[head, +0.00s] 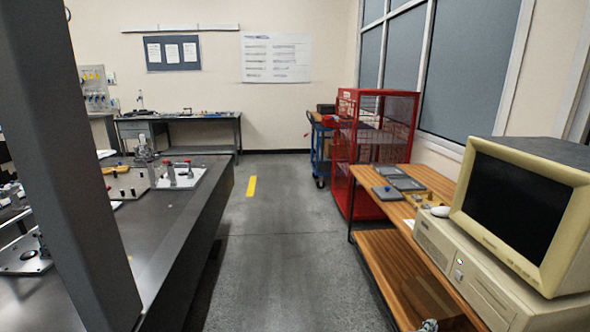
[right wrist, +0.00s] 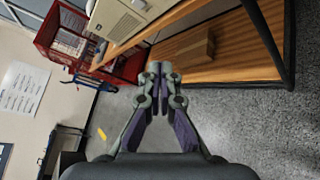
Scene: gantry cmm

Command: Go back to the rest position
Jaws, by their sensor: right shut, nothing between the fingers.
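My right gripper (right wrist: 160,72) shows in the right wrist view with its two fingers together, shut and empty. In the head view only a small tip of it (head: 429,325) shows at the bottom edge, in front of the wooden bench's lower shelf. In the right wrist view it is in front of the wooden bench (right wrist: 221,55), with clear air around the fingers as far as I can see. My left gripper is not in either view.
A beige computer with monitor (head: 520,205) stands on the wooden bench (head: 437,180) at right. A red cage (head: 374,150) stands behind it. A dark table (head: 160,235) with fixtures and a grey column (head: 75,170) are at left. The grey floor (head: 280,250) between is clear.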

